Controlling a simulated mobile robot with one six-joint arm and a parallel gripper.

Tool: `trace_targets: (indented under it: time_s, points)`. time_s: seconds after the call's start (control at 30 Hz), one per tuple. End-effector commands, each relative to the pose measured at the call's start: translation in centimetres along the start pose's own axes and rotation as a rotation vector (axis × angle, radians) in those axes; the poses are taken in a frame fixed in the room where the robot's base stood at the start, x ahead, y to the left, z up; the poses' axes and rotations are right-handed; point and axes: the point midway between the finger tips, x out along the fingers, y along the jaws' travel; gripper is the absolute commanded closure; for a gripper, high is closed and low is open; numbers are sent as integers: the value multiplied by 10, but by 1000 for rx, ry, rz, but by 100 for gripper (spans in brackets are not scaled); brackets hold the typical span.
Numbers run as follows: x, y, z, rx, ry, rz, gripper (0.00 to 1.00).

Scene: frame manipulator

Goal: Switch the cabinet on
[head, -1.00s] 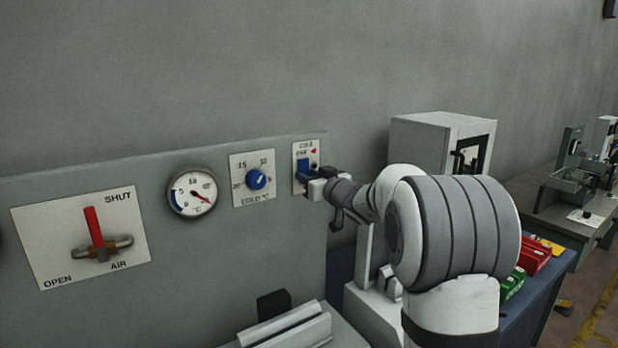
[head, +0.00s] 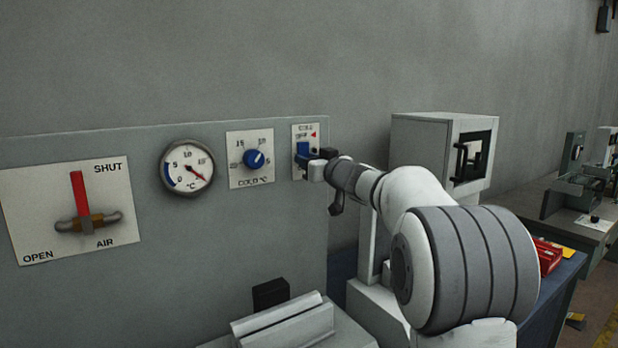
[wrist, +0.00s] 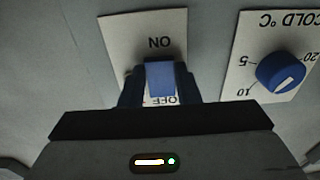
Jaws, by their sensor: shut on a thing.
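The cabinet panel (head: 215,230) carries a small white switch plate (head: 312,132) at its upper right, with OFF and a red arrow near its top. A blue switch lever (head: 303,149) stands out from this plate. My gripper (head: 314,161) is at the plate, shut on the lever. In the wrist view, which is upside down, the blue lever (wrist: 160,78) sits between my two dark fingers. ON is readable beyond the lever on the plate (wrist: 148,35). OFF is partly hidden behind the lever and gripper.
Left of the switch are a blue temperature dial (head: 254,159), a round gauge (head: 187,168) and a red valve handle (head: 78,192) upright towards SHUT. A grey box (head: 420,145) stands behind my arm. A ledge with a pale block (head: 280,322) is below.

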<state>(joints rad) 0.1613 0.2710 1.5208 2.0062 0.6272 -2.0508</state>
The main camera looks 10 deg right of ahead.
Motion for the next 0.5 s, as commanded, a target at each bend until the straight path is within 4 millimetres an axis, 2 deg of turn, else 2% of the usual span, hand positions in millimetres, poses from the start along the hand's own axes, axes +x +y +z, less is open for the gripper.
trace_targets:
  time_s: [0.1, 0.5]
  points:
    - [-1, -1, 6, -3, 15, 2, 94]
    - [-4, -1, 0, -2, 34, 10, 94]
